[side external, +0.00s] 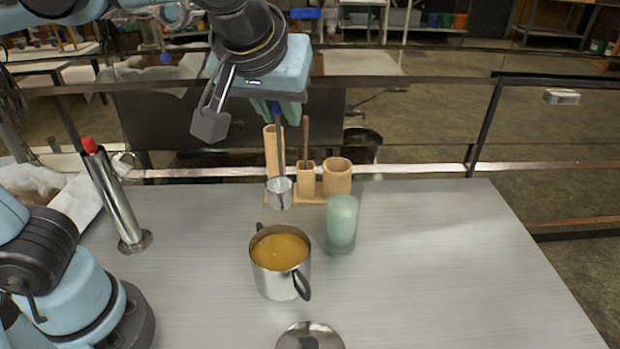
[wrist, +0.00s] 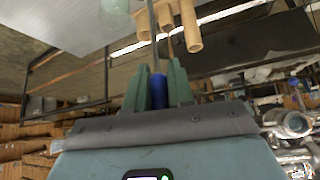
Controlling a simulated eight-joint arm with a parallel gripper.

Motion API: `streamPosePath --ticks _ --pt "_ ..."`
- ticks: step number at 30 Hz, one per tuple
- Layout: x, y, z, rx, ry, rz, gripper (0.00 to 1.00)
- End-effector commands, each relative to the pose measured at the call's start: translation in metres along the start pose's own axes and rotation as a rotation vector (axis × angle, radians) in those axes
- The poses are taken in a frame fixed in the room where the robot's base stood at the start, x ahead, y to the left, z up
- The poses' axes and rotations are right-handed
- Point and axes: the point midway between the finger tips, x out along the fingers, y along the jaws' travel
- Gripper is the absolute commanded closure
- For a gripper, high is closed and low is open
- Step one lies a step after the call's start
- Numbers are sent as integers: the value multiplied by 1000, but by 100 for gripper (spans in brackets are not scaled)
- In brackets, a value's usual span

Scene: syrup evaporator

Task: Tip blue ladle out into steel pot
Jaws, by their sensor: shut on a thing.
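My gripper (side external: 283,103) points down and is shut on the blue handle of the ladle (side external: 280,150). The ladle hangs upright, its small steel cup (side external: 279,194) at the bottom, clear of the table. In the wrist view the blue handle (wrist: 158,90) sits between my green fingers (wrist: 156,78). The steel pot (side external: 281,277) stands on the table, open, with amber liquid inside. The ladle cup shows just above and behind the pot's rim in the side view, apart from it. What the cup holds cannot be seen.
A greenish glass (side external: 341,224) stands right of the pot. A wooden holder (side external: 312,188) with several cups is behind. A steel lid (side external: 310,338) lies in front. A red-topped steel cylinder (side external: 118,200) stands left. The table's right side (side external: 450,270) is clear.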

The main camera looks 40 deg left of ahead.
Motion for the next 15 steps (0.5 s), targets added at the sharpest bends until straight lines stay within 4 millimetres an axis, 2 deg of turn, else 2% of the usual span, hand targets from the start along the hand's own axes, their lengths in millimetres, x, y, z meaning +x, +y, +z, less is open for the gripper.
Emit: streamPosePath --ticks 11,15 --pt "-15 14 8 -92 -1 -65 97" --pt "-7 14 14 -96 -1 -68 97"
